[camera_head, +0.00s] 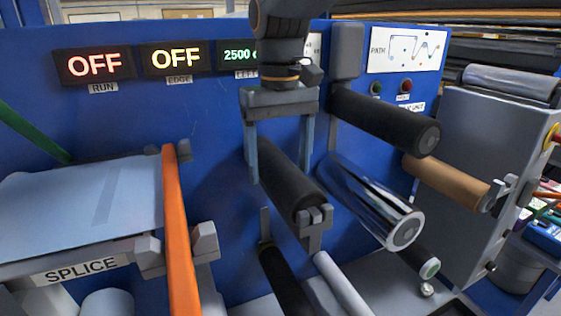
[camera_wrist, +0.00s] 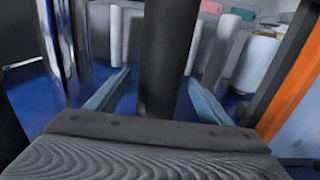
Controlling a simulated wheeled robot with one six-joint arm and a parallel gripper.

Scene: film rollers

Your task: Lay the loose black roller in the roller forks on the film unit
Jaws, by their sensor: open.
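A black roller (camera_head: 285,180) lies between the fingers of my gripper (camera_head: 280,168), pointing out from the blue panel. Its near end sits at a grey roller fork (camera_head: 312,238), with a stub between the prongs; the far end and any fork there are hidden. My gripper is open, one finger on each side of the roller. In the wrist view the roller (camera_wrist: 168,45) runs between the two spread fingers (camera_wrist: 157,78), with a gap visible on both sides.
A chrome roller (camera_head: 370,200), another black roller (camera_head: 385,122) and a tan roller (camera_head: 445,182) stick out close on the right. A dark roller (camera_head: 284,283) and a pale one (camera_head: 342,285) lie below. An orange strip (camera_head: 178,235) and the splice table (camera_head: 80,205) are left.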

